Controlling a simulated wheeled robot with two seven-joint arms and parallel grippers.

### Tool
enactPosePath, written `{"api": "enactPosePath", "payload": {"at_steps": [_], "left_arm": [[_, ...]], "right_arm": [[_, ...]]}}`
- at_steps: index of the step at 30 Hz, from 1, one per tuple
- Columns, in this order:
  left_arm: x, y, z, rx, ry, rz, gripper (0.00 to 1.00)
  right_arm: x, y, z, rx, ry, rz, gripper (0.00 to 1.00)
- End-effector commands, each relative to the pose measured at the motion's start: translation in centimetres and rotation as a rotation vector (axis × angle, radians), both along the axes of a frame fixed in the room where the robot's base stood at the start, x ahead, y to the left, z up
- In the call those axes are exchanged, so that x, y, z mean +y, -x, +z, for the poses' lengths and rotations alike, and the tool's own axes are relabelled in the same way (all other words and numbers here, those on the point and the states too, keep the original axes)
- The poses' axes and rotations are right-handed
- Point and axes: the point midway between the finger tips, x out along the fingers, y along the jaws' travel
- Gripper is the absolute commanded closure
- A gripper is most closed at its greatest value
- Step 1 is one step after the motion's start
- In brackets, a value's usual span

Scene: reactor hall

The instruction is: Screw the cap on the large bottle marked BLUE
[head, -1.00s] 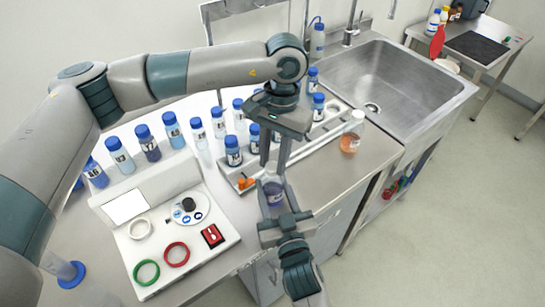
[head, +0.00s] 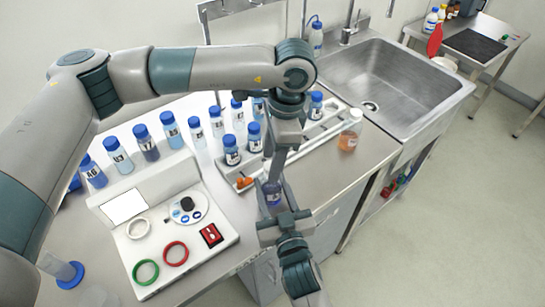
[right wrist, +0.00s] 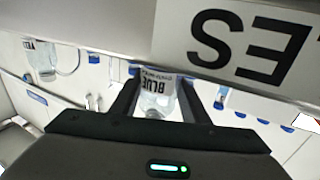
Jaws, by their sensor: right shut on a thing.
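The bottle marked BLUE (head: 273,192) stands upright in my right gripper (head: 275,203), at the front edge of the bench. In the right wrist view the bottle (right wrist: 157,95) shows its label upside down between the two fingers; my right gripper (right wrist: 155,112) is shut on it. My left gripper (head: 276,172) points down right above the bottle and hides its top. Its fingers are seen nearly edge-on, so I cannot tell whether they are open or hold anything. I cannot make out the bottle's cap.
Several blue-capped bottles (head: 148,146) stand behind a white console (head: 190,262) with rings, and more stand by a grey rack (head: 310,147). An orange-liquid bottle (head: 349,133) stands near the sink (head: 385,85). The floor (head: 450,230) at right is clear.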

Motion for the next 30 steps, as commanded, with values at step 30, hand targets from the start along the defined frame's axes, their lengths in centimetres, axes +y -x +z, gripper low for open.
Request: {"api": "enactPosePath", "payload": {"at_steps": [30], "left_arm": [[0.0, 0.1, 4.5, 0.002, 0.0, 0.0, 0.55]], "right_arm": [[0.0, 0.0, -0.1, 0.002, 0.001, 0.0, 1.0]]}}
